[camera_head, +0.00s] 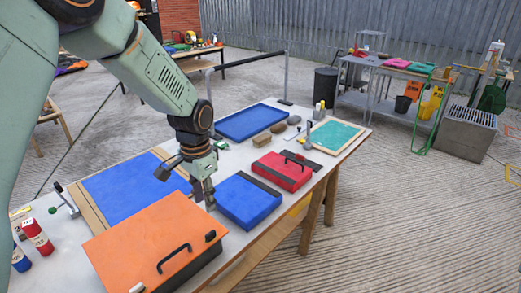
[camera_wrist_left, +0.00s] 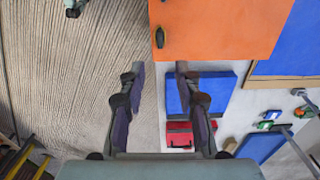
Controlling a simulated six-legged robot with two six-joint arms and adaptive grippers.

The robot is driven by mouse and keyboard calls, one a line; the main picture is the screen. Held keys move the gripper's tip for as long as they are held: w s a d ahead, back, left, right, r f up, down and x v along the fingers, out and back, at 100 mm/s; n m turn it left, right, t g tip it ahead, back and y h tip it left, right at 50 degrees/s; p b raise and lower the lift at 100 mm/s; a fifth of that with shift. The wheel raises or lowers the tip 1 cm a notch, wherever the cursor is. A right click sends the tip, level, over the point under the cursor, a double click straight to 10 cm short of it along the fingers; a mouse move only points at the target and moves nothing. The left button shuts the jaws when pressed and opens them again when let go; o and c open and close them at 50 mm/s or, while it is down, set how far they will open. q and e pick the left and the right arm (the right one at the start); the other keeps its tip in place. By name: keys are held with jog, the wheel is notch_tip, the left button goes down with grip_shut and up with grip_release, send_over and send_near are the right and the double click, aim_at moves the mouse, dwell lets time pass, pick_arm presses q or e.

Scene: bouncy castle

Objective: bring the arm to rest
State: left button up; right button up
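My left arm (camera_head: 150,75), pale green with dark joints, comes in from the upper left and reaches over the work table. Its left gripper (camera_head: 186,184) hangs above the table, close to the blue box and behind the orange box. In the left wrist view, the two dark fingers of the left gripper (camera_wrist_left: 159,78) stand well apart with nothing between them. The gripper is open and empty. My right gripper does not show.
An orange box (camera_head: 150,238) with a black handle stands at the table's front. A blue box (camera_head: 247,197), a red case (camera_head: 282,172), blue mats (camera_head: 128,188) and red bottles (camera_head: 37,237) share the table. Open concrete floor (camera_head: 400,225) lies to the right.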

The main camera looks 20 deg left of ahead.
pick_arm(q)
jog(key=w+d+f+n+t+h+b, duration=0.1)
jog(key=w+d+f+n+t, duration=0.1)
jog(key=d+f+n+t, duration=0.3)
jog(key=s+d+f+b, duration=0.2)
jog(key=s+f+b, duration=0.3)
jog(key=s+f, duration=0.6)
jog(key=s+d+f+g+y+b, duration=0.1)
jog(key=s+f+g+b, duration=0.4)
jog(key=s+f, duration=1.4)
jog(key=s+b, duration=0.3)
jog(key=b, duration=0.1)
jog(key=shift+s+d, duration=0.3)
jog(key=shift+s, duration=0.05)
jog(key=shift+r, duration=0.1)
jog(key=shift+s, duration=0.1)
